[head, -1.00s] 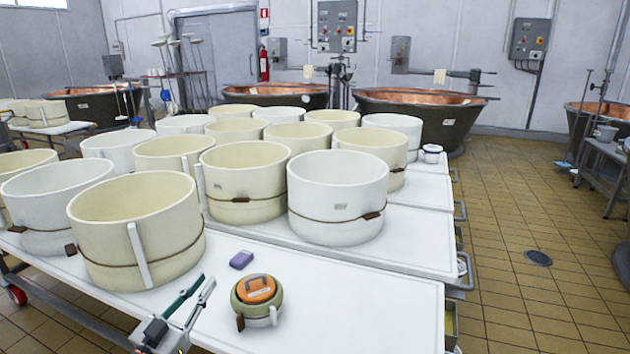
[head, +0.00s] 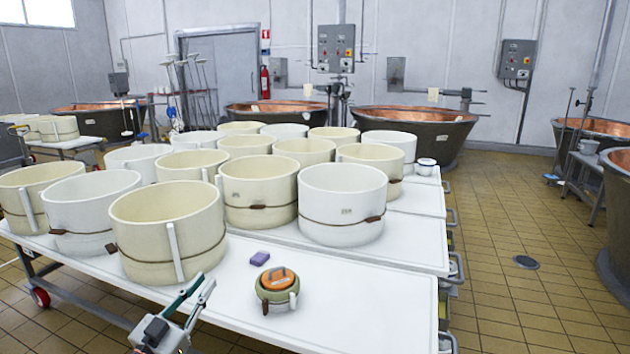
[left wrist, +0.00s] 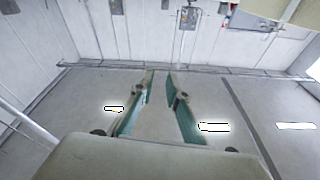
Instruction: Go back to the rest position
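My left gripper (head: 194,293) is at the lower left of the head view, in front of the near edge of the white table (head: 370,300). Its two green-padded fingers stand apart with nothing between them. The left wrist view also shows the fingers (left wrist: 160,85) apart and empty, against grey wall and ceiling surfaces. My right gripper is in neither view. A small round green-and-cream container with an orange top (head: 277,287) stands on the table to the right of the left gripper, apart from it. A purple block (head: 260,258) lies behind it.
Several cream and white round moulds (head: 170,232) crowd the table behind the left gripper. Copper vats (head: 415,128) line the back wall, with another vat (head: 618,215) at the right. The tiled floor (head: 500,230) to the right of the table is open around a drain (head: 526,262).

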